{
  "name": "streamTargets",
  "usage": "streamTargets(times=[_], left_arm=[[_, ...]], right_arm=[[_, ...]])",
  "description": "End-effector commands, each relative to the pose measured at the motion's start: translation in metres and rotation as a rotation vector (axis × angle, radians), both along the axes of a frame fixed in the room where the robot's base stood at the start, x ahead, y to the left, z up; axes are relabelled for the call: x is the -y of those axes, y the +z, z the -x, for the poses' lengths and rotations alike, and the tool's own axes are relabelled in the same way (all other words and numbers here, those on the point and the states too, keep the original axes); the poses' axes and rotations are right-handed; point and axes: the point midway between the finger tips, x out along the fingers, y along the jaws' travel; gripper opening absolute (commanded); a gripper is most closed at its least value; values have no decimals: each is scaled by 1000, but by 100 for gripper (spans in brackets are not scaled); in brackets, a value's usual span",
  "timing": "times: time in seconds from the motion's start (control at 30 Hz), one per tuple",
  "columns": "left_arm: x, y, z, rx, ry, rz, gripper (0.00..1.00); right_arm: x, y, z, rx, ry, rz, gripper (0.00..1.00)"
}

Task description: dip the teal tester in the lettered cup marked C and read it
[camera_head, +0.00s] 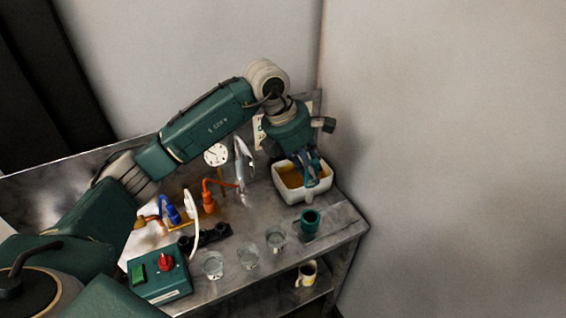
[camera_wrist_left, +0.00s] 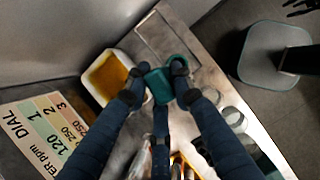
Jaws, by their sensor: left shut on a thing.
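My left gripper (camera_head: 311,178) points down over the white basin of amber liquid (camera_head: 281,184). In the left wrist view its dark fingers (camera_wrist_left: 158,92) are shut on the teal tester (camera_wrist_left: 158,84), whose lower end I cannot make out. Three clear glass cups stand in a row near the front edge of the bench: a left one (camera_head: 212,266), a middle one (camera_head: 248,258) and a right one (camera_head: 276,240). Their letters are too small to read, so I cannot tell which is C. A teal holder (camera_head: 310,221) stands right of the cups. My right gripper is not seen.
A teal box with a red knob and green button (camera_head: 160,280), a gauge (camera_head: 216,155) and blue and orange fittings (camera_head: 209,201) crowd the left. A mug (camera_head: 307,273) is on the shelf below.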

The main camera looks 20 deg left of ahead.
Motion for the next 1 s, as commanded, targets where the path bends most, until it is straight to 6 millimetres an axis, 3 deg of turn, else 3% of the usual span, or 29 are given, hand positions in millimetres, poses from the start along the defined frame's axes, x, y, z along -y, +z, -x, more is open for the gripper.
streamTargets(times=[0.17,0.47,0.83,1.0], left_arm=[[10,0,-3,1,4,-2,0],[10,-16,-3,1,4,-1,0],[10,-46,-2,0,4,-1,0],[9,-60,-2,2,3,-2,0]], right_arm=[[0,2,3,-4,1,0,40],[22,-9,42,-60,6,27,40],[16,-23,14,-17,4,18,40],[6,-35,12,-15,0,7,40]])
